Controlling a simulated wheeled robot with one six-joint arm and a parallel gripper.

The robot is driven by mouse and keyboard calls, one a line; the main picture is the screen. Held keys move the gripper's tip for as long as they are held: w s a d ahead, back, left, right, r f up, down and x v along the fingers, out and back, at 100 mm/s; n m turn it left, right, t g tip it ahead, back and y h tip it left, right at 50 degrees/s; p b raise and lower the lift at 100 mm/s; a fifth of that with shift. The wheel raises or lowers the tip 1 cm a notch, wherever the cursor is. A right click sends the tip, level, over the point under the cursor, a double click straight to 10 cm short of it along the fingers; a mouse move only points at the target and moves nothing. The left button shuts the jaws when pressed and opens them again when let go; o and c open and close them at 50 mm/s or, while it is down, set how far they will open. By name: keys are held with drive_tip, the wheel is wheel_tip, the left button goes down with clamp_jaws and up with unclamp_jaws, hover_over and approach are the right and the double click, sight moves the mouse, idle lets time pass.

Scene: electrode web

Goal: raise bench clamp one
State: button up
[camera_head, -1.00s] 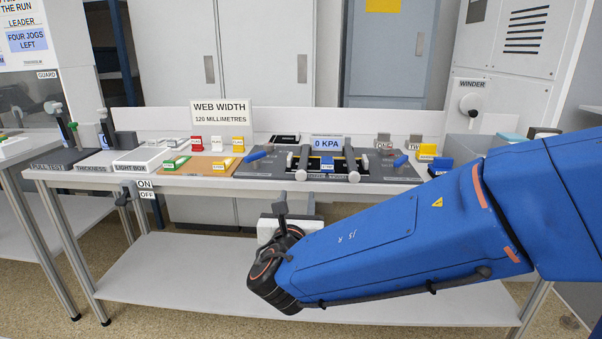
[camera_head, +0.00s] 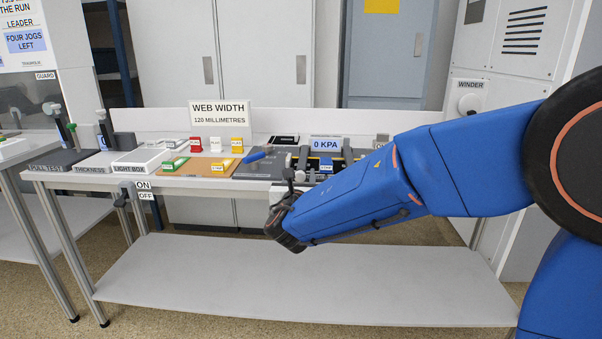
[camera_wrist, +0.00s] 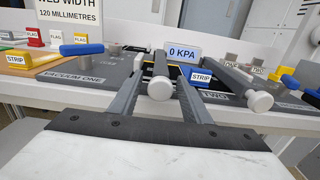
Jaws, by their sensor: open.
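In the wrist view two bench clamps are dark bars with round pale knobs at their near ends. The left clamp (camera_wrist: 160,88), apparently clamp one, has its knob between the fingers of my gripper (camera_wrist: 159,84); its number is not readable. The fingers are spread, one on each side, and contact is not visible. The right clamp (camera_wrist: 258,100) is outside the right finger, near a "TWO" marking. Both bars look lowered over the grey plate (camera_wrist: 90,90). In the head view my arm hides part of the clamps, and the fingers are hard to make out at the bench edge.
A blue-handled lever (camera_wrist: 82,48) is left of the clamps. The "0 KPA" display (camera_head: 326,143) stands behind them. A blue "STRIP" block (camera_wrist: 201,77) lies between the clamps. Flag blocks and a tan board (camera_head: 205,167) are farther left. The lower shelf (camera_head: 250,270) is bare.

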sight(303, 161)
drive_tip(key=shift+w, duration=1.35)
clamp_jaws()
drive_tip(key=shift+r, duration=0.1)
